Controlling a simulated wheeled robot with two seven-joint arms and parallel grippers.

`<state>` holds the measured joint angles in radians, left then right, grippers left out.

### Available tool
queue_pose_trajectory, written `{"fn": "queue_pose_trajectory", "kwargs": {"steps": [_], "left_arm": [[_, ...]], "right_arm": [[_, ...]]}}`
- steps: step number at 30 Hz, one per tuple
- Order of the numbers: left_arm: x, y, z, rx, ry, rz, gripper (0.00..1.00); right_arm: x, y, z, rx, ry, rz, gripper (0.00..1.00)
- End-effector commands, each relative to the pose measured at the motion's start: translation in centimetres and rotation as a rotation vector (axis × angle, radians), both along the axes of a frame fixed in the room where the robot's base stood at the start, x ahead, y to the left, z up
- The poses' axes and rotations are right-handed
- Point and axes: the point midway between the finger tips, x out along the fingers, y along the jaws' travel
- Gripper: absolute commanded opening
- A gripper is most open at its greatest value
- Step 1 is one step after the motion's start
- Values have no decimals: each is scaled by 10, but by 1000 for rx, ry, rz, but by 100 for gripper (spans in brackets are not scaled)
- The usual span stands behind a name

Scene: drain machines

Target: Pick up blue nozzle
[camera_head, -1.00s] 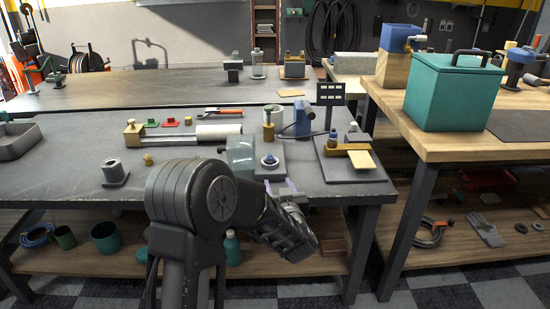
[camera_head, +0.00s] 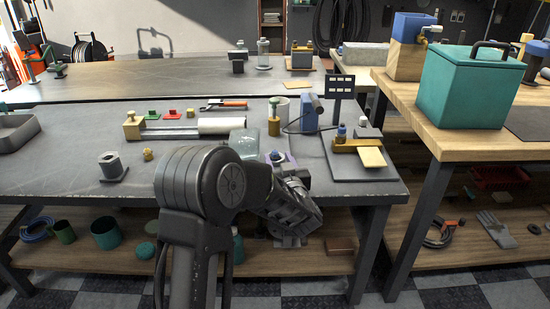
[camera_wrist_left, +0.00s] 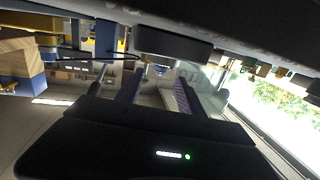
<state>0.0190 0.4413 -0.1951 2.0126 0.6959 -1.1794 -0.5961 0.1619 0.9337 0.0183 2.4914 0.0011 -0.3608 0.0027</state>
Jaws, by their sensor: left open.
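A small blue piece (camera_head: 275,156), apparently the blue nozzle, sits low at the front of the machine with a clear cover (camera_head: 244,143) near the bench's front edge. My left gripper (camera_head: 287,160) reaches toward it from the front, its fingers beside it and partly hiding it. In the left wrist view my two purple-tinted fingers (camera_wrist_left: 155,92) are apart, with a dark part and a small bluish bit (camera_wrist_left: 160,70) just beyond. I cannot tell whether they touch the blue piece. A second blue-topped fitting (camera_head: 342,130) stands on the plate to the right. My right gripper is not in view.
A blue motor-like unit (camera_head: 309,113) and a brass cylinder with a green top (camera_head: 274,118) stand just behind. A white roll (camera_head: 221,126) lies to the left. A teal box (camera_head: 478,90) stands on the right bench. The bench's front left is mostly clear.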

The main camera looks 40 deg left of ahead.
Motion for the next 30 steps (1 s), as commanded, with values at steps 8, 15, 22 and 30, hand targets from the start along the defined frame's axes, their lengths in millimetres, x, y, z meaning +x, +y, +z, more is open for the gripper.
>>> {"fn": "queue_pose_trajectory", "kwargs": {"steps": [8, 15, 22, 30], "left_arm": [[1, 1, 0, 0, 0, 0, 45], [15, 18, -4, 0, -3, 3, 45], [34, 38, -4, 1, -1, 1, 45], [36, 40, -3, 0, 0, -1, 45]], "right_arm": [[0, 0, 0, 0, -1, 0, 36], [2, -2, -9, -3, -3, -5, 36], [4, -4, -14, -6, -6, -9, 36], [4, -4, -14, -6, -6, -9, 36]]}}
